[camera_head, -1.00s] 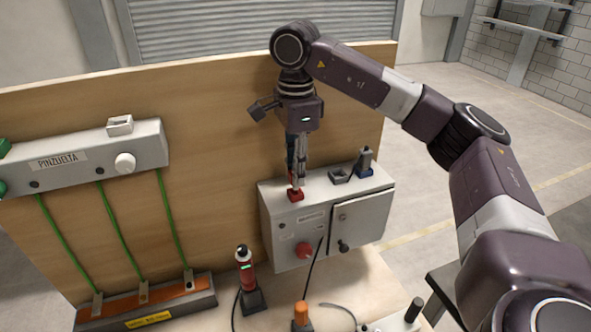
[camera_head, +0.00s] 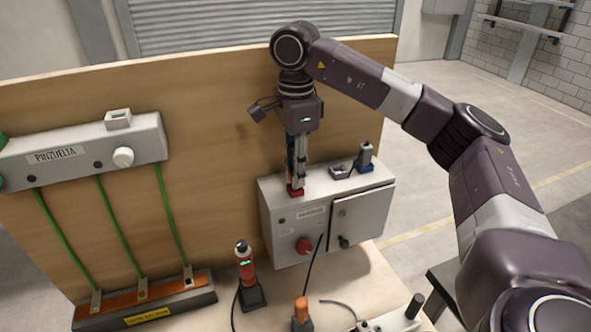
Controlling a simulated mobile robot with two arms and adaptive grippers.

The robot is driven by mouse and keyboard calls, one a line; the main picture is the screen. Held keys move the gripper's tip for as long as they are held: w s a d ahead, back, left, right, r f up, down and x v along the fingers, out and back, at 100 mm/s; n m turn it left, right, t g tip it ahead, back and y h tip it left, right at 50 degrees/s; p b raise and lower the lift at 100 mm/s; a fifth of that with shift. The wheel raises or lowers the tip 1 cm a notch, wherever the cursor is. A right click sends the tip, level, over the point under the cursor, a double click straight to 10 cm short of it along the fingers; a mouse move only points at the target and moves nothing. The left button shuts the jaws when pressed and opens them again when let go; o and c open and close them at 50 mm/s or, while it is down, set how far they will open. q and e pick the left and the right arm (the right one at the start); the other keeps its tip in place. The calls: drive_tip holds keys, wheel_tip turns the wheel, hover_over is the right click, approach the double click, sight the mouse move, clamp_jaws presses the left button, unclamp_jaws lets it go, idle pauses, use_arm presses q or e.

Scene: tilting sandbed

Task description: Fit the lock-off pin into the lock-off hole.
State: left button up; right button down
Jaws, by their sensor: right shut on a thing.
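My right gripper (camera_head: 298,183) points straight down over the left part of the grey control box's top. It is shut on a small red thing, apparently the lock-off pin (camera_head: 290,178), mostly hidden by the fingers. Directly below is a red block (camera_head: 296,193) on the grey box (camera_head: 297,225); I cannot tell whether the pin is inside it or only above it. The lock-off hole cannot be made out. My left gripper is not in view.
A red handheld device (camera_head: 245,268) and an orange-topped item (camera_head: 301,312) stand in front. A wooden board (camera_head: 225,130) rises close behind.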

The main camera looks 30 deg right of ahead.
drive_tip(key=shift+f+b, duration=0.4)
drive_tip(key=shift+f, duration=0.25)
drive_tip(key=c, duration=1.2)
unclamp_jaws()
drive_tip(key=shift+r+p, duration=3.05)
drive_tip(key=shift+r, duration=1)
